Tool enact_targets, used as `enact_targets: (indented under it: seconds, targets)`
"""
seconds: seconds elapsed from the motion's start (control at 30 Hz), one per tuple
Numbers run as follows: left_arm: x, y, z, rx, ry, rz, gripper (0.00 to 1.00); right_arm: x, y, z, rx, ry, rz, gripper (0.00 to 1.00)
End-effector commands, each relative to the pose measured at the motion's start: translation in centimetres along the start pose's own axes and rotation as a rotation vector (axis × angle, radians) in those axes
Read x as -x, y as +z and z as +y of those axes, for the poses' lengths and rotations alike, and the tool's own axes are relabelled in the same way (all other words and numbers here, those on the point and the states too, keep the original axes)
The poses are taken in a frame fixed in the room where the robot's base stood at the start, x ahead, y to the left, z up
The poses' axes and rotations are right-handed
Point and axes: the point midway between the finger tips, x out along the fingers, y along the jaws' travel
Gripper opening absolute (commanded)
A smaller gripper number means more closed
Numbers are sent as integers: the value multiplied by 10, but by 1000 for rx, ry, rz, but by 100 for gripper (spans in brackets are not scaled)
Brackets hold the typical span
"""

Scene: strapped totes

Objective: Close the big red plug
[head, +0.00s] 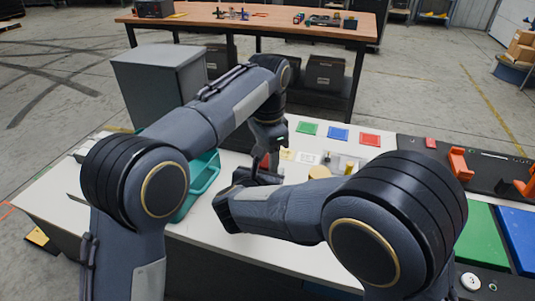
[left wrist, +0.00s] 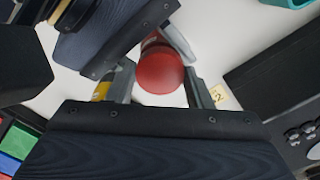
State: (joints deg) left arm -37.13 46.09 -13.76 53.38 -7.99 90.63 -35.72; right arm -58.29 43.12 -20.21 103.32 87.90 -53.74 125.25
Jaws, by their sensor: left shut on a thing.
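The big red plug (left wrist: 160,70) is a round red piece between the two fingers of my left gripper (left wrist: 158,85) in the left wrist view. My left gripper is shut on it. In the head view my left gripper (head: 266,157) points down over the white table, with a little red showing at its fingers. My right gripper (head: 262,178) is close beside and below it, its fingers small and dark. Part of it shows at the top of the left wrist view, next to the plug. I cannot tell whether it is open or shut, or whether it touches anything.
A teal tote (head: 203,178) stands left on the white table (head: 62,208). Green (head: 307,129), blue (head: 338,134) and red (head: 370,139) squares lie at the back. A round tan piece (head: 319,172) is right of the grippers. A black panel with orange brackets (head: 460,162) is at right.

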Motion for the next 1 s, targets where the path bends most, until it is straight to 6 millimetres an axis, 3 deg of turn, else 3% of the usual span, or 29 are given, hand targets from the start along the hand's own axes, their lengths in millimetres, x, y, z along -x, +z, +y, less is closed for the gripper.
enact_targets:
  seconds: [0.5,1.0]
  targets:
    - [-14,0,0,-1,4,-9,25,0,1,1,1,1,-2,5]
    - [-14,0,0,0,5,-11,25,1,2,1,2,4,-6,5]
